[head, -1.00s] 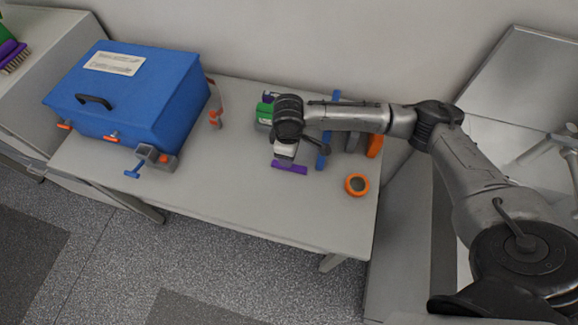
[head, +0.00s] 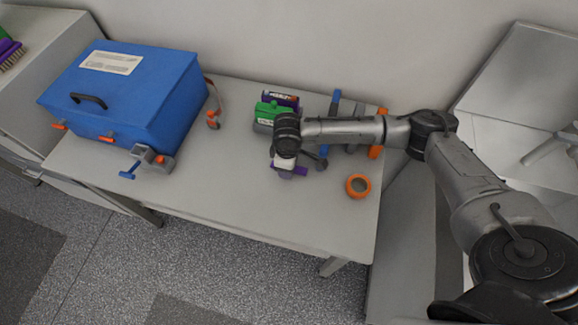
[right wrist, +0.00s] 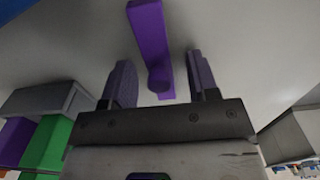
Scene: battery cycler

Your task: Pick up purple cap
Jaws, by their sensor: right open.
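The purple cap (right wrist: 149,38) is a long flat purple bar with a round knob. In the right wrist view it lies between the two open fingers of my right gripper (right wrist: 162,88), with a gap on each side. In the head view the purple cap (head: 300,171) lies on the table, mostly hidden under my right gripper (head: 284,172), which points down over it. My left gripper is not in view.
A green box (head: 266,112) and a dark labelled box (head: 281,98) stand just behind. Blue, grey and orange parts (head: 376,148) stand to the right, with an orange ring (head: 358,186) in front. A blue case (head: 130,90) fills the table's left end.

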